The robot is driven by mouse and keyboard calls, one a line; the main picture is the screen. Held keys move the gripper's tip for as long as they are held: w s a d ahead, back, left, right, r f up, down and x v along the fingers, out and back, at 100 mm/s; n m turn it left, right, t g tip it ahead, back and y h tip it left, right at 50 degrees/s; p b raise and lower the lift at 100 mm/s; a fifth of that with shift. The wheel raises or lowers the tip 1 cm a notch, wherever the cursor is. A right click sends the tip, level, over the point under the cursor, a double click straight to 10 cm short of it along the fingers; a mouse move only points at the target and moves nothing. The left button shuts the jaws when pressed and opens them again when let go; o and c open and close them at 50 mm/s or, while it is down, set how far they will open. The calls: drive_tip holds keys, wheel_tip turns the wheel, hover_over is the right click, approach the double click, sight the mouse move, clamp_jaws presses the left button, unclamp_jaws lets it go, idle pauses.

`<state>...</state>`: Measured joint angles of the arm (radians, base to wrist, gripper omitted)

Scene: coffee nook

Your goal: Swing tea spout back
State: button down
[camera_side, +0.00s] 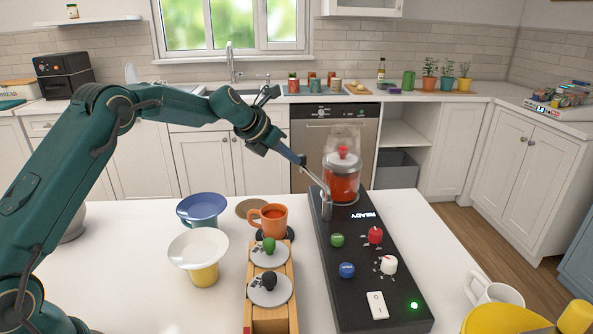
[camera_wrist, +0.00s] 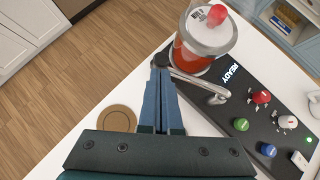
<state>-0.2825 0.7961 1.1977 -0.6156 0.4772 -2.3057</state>
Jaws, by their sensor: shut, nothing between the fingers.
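The tea spout (camera_side: 314,177) is a thin silver arm rising from a metal post on the black tea machine (camera_side: 362,280). In the wrist view the spout (camera_wrist: 197,82) runs from the post near the machine's edge to a dark end in front of the glass jar. My gripper (camera_side: 301,161) is shut and empty, its blue fingertips right at that dark end. In the wrist view the fingertips (camera_wrist: 160,68) overlap it; I cannot tell whether they touch. The glass jar (camera_side: 341,178) holds red tea, has a red lid knob, and steams.
An orange mug (camera_side: 274,222) of red liquid stands left of the machine, near a round cork mat (camera_wrist: 117,118). A white mug (camera_side: 495,293) stands right.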

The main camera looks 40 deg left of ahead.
drive_tip(key=shift+w+d+m+h, duration=0.1)
drive_tip(key=shift+w+m+h, duration=0.35)
drive_tip(key=shift+w, duration=0.3)
drive_tip(key=shift+d, duration=0.1)
drive_tip(key=shift+s, duration=0.15)
